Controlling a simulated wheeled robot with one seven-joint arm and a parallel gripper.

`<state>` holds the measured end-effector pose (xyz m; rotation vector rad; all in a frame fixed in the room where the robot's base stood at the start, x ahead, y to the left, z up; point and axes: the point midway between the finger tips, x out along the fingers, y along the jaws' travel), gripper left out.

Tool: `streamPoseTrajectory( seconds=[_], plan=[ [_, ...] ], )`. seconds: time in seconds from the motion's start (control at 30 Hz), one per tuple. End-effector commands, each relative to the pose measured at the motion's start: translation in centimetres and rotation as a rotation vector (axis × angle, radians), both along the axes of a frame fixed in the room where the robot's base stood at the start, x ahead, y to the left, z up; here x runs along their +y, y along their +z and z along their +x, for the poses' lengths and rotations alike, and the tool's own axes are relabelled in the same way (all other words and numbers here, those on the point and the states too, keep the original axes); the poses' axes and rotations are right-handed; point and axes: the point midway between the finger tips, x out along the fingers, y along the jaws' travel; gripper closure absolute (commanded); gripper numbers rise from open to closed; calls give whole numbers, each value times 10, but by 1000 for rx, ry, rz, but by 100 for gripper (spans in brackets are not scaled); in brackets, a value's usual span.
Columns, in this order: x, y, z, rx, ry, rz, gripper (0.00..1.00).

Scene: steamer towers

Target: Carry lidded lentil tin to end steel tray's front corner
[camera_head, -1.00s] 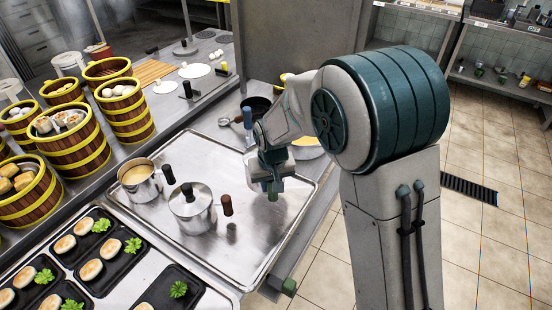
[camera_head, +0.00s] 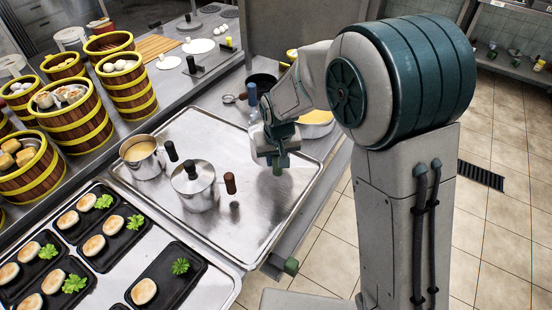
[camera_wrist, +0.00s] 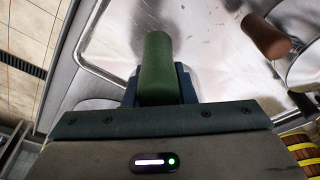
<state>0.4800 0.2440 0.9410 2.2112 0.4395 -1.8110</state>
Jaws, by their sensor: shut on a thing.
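A lidded steel pot (camera_head: 198,196) with a black lid knob and a brown side handle stands upright on the large steel tray (camera_head: 222,240). It shows partly at the right of the wrist view (camera_wrist: 305,68). Whether it is the lentil tin cannot be told, as no lentils show. My gripper (camera_head: 278,160) is over the right part of the tray, to the right of the pot and apart from it. It is shut on a green cylinder (camera_wrist: 156,68), which shows below the fingers in the head view (camera_head: 278,170). Anything more of the held thing is hidden.
An open pot of yellowish liquid (camera_head: 142,158) stands left of the lidded pot. Black trays of buns (camera_head: 165,285) lie in front. Steamer baskets (camera_head: 75,120) stand at the left. The tray's front right part is bare.

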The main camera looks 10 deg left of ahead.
Motion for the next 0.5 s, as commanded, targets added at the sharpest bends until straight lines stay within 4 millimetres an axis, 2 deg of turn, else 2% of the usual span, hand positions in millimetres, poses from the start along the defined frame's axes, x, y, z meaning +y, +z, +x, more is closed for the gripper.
streamPoseTrajectory(
  seconds=[0.3, 0.5],
  plan=[
    [0, -38, 0, 0, -1, 0, 100],
    [0, -53, 1, 0, -1, 0, 100]
  ],
)
